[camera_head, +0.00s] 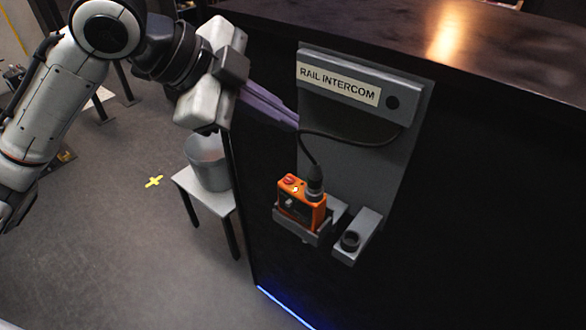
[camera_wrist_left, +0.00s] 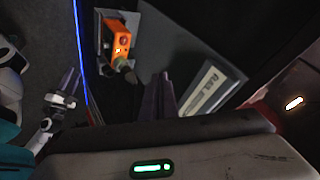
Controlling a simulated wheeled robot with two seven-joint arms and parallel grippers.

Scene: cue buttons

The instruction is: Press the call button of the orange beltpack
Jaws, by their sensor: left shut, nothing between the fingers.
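The orange beltpack (camera_head: 311,213) sits in a grey holder under the intercom panel, with a cable plug on top. Its top face carries a red button (camera_head: 290,180) and a small white mark. In the left wrist view the beltpack (camera_wrist_left: 120,38) is at the top, beyond the fingertips. My left gripper (camera_head: 295,121) is shut and empty, in front of the panel's left edge, above the beltpack and apart from it. Its purple fingers (camera_wrist_left: 158,80) also show in the wrist view. What looks like my right gripper (camera_wrist_left: 71,80) is small at the left there, its jaws unclear.
The grey panel (camera_head: 375,150) labelled RAIL INTERCOM is on a dark counter front. A black cable (camera_head: 350,138) loops from it to the beltpack. An empty-looking holder (camera_head: 352,240) is right of the beltpack. A bucket (camera_head: 208,160) stands on a white stool (camera_head: 215,203) at left.

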